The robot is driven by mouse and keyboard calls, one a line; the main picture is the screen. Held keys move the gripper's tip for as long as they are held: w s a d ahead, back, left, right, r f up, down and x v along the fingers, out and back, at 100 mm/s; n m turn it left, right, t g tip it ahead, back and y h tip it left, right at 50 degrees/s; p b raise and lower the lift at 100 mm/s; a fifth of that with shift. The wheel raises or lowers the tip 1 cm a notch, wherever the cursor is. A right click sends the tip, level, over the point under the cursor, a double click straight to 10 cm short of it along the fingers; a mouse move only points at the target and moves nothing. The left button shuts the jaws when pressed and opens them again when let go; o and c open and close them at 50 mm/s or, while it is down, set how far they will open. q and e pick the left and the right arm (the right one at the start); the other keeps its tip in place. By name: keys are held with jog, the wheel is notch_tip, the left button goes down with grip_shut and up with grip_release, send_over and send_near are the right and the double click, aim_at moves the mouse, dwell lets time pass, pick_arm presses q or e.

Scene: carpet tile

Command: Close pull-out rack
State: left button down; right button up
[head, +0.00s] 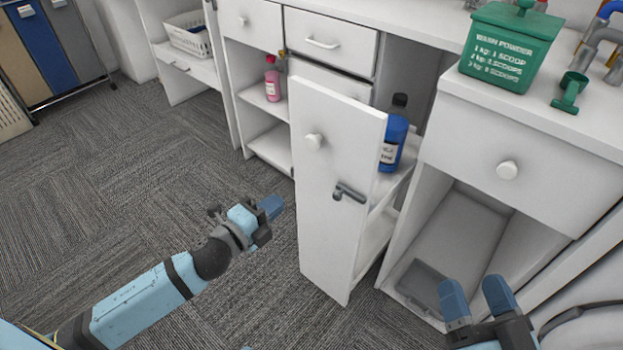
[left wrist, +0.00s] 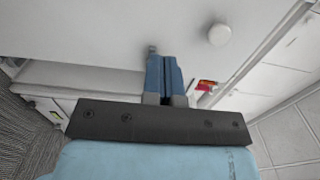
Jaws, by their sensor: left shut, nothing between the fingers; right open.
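The pull-out rack (head: 327,220) stands out from the cabinet row, with a tall white front panel, a round white knob (head: 313,141) and a grey hook (head: 349,192). A blue bottle (head: 394,140) with a dark cap stands on its shelf behind the panel. My left gripper (head: 271,207) is shut and empty, to the left of the panel's lower half. The left wrist view shows its closed fingers (left wrist: 163,75) in front of a white surface with the round knob (left wrist: 219,34). My right gripper (head: 474,299) is open and empty at the lower right, before the open lower compartment.
A green wash powder box (head: 508,50) and green scoop (head: 569,92) sit on the right counter. A pink bottle (head: 272,80) stands on a shelf left of the rack. A white basket (head: 188,36) is further left. Carpet (head: 120,180) is clear on the left.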

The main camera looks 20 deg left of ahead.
aim_at(317, 170)
pick_arm(q)
jog(key=b+x, duration=0.2)
jog(key=x, duration=0.7)
jog(key=shift+w+d+f, duration=0.1)
jog(key=shift+w+f, duration=0.05)
jog(key=shift+w, duration=0.2)
jog(key=shift+x, duration=0.95)
pick_arm(e)
jog(key=shift+w+a+f+g, duration=0.1)
jog(key=shift+f+g, duration=0.7)
jog(key=shift+f, duration=1.05)
